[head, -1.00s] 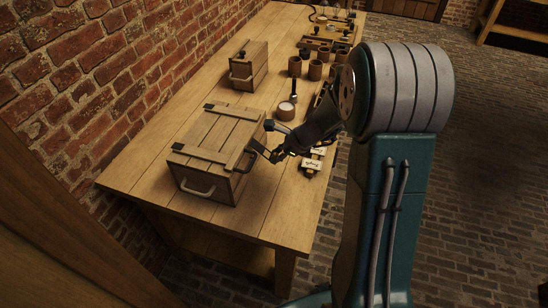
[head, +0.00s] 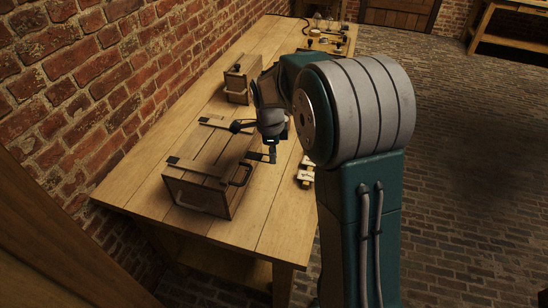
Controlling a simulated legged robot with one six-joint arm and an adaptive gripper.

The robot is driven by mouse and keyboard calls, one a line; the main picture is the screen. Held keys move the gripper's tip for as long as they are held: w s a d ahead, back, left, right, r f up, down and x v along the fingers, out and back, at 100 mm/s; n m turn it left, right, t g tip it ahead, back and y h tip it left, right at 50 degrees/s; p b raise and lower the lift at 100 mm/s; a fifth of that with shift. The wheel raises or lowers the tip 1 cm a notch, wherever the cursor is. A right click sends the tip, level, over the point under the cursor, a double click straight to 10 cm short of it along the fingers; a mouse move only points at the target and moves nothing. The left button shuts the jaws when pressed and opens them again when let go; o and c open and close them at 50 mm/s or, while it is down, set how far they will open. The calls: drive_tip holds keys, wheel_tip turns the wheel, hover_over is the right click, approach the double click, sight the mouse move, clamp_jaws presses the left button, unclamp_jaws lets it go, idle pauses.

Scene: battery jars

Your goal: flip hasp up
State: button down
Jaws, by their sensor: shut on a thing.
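My wrist and arm cover part of the far end of the crate.
A smaller wooden crate (head: 237,89) stands farther back on the workbench (head: 255,228). Small pale blocks (head: 305,170) lie to the right of my gripper. Small items stand at the bench's far end. A brick wall (head: 75,90) borders the left.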

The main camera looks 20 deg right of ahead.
drive_tip(key=shift+w+a+r+g+h, duration=0.1)
drive_tip(key=shift+a+r+g+h, duration=0.1)
drive_tip(key=shift+r+g+h, duration=0.25)
drive_tip(key=shift+f, duration=0.1)
drive_tip(key=c, duration=0.5)
unclamp_jaws()
drive_tip(key=shift+c, duration=0.2)
drive_tip(key=shift+a, duration=0.15)
wheel_tip(320, 180, up, 12)
drive_tip(key=w+a, duration=0.1)
drive_tip(key=a, duration=0.1)
drive_tip(key=shift+w, duration=0.25)
drive_tip(key=shift+f, duration=0.1)
